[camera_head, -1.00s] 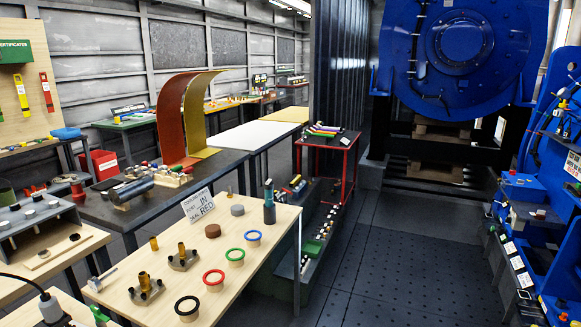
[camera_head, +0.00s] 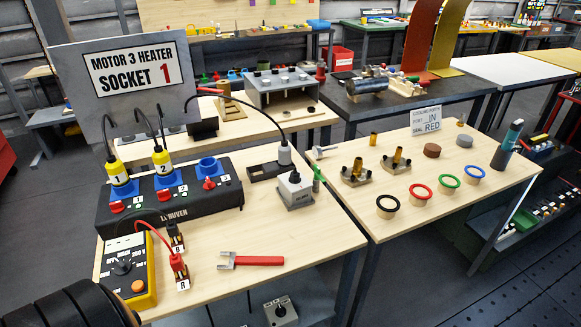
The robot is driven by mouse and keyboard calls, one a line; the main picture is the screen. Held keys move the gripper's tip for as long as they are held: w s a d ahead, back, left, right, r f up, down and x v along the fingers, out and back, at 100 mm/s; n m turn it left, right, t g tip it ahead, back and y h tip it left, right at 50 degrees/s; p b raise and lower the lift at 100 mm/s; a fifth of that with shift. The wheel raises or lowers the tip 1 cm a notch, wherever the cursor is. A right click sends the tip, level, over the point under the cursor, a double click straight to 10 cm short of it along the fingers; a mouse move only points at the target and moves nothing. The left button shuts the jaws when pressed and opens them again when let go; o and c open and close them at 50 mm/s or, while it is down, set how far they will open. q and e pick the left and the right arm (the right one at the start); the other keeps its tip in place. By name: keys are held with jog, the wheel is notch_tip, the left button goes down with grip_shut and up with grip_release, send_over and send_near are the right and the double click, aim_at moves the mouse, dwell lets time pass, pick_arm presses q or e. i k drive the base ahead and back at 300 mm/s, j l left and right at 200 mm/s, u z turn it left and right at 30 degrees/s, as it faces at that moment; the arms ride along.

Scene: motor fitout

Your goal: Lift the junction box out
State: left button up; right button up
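No thing in view is labelled as a junction box, so I cannot tell which one it is. A small grey box with a dark knob on top (camera_head: 294,190) stands on the wooden table at the centre. Another grey box with a round top fitting (camera_head: 280,312) sits lower down, below the tabletop, partly cut off by the bottom edge. A grey plug on a black cable (camera_head: 284,153) stands by a dark open frame (camera_head: 265,171). Neither of my gripper's fingers shows; a dark rounded part at the lower left corner may be my arm.
A black socket block (camera_head: 220,192) with yellow plugs, a yellow meter (camera_head: 137,285) and a red-handled wrench (camera_head: 252,261) share the table. A sign (camera_head: 125,85) stands behind. The right table (camera_head: 400,233) holds coloured rings and brass fittings. Open floor lies at the lower right.

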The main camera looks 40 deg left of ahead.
aim_at(295, 194)
jog(key=j+u, duration=0.1)
jog(key=u, duration=0.4)
jog(key=j+u, duration=0.15)
jog(key=u, duration=0.3)
jog(key=l, duration=0.15)
